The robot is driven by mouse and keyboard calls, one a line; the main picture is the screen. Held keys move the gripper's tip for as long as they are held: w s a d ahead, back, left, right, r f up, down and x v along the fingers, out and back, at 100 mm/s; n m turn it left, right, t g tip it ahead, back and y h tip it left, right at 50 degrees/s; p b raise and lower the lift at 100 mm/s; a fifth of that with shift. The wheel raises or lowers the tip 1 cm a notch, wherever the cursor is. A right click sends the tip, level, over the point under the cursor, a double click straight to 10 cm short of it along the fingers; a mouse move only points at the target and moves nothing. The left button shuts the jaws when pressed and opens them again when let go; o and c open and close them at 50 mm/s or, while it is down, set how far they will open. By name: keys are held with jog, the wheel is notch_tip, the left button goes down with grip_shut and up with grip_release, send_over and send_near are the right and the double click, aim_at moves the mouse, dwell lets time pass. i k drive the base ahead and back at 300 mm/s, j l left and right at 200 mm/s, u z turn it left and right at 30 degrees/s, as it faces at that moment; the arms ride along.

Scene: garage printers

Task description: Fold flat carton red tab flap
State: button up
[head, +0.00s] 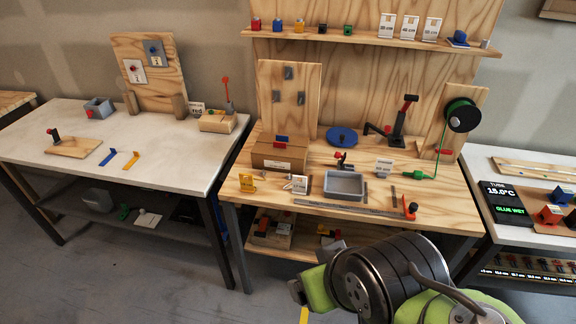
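A brown carton (278,157) with a white label on its front sits on the left part of the middle wooden bench. A small blue tab (281,139) shows at its top, with a little red close by. The flaps are too small to make out, so I cannot tell which stand up and which lie flat. My arm fills the bottom right of the head view, in front of the bench and apart from the carton. My gripper's fingertips cannot be made out there, and I see nothing held.
On the bench (340,210) are a grey tray (344,185), a long metal ruler (350,209), a blue disc (342,137) and a yellow holder (247,183). An upright wooden panel (290,100) stands behind the carton.

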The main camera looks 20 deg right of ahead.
aim_at(279, 149)
jog(key=i+u, duration=0.4)
jog(key=i+l+u, duration=0.15)
jog(key=u, duration=0.25)
jog(key=i+l+u, duration=0.25)
jog(key=u, duration=0.15)
jog(key=i+l+u, duration=0.2)
jog(key=u, duration=0.2)
jog(key=k+l, duration=0.05)
jog(key=l, duration=0.05)
